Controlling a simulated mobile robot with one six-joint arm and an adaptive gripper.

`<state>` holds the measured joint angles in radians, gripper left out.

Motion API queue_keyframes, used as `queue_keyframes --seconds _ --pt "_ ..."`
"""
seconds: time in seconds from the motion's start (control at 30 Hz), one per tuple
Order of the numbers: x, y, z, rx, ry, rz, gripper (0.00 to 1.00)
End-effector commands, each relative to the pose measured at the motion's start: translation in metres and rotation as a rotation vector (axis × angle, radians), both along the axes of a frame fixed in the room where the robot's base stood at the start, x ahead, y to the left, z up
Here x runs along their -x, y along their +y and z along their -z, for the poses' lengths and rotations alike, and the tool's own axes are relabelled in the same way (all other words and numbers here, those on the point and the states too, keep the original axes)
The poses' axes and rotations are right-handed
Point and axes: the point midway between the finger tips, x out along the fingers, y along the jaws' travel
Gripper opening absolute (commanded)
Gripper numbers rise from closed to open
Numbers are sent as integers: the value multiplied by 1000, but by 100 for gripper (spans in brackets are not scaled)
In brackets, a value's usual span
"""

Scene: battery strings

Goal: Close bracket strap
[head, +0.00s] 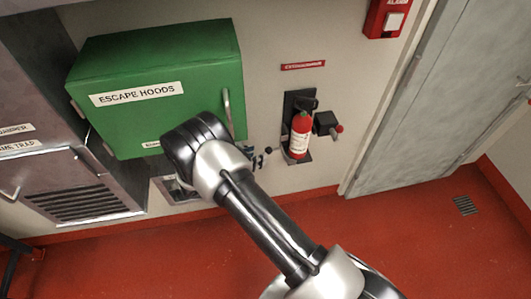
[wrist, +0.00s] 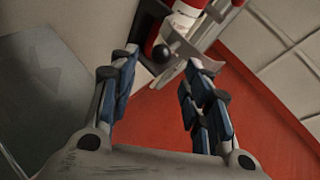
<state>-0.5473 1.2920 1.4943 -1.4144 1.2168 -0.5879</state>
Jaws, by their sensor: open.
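A red fire extinguisher (head: 299,137) with a white label stands upright in a dark wall bracket (head: 290,104). A dark arm with a red-tipped end (head: 326,123) sticks out to its right; I take it for the strap, swung open. My gripper (head: 262,158) is left of the extinguisher, apart from it, partly hidden behind my wrist. In the wrist view my gripper (wrist: 160,72) is open and empty, its blue-grey fingers spread. The strap is not clear there.
A green escape hoods cabinet (head: 170,75) hangs left, close to my wrist. A grey metal unit (head: 50,130) stands farther left. The red floor (head: 410,225) is clear.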

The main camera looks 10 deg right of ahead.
Motion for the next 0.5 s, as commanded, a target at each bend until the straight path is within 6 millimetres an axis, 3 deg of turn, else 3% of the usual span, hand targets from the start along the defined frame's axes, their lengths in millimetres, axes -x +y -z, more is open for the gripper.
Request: queue_keyframes --seconds 0.2,0.5 --pt "-19 -34 14 0 1 2 44" --pt "-28 -49 19 0 0 1 44"
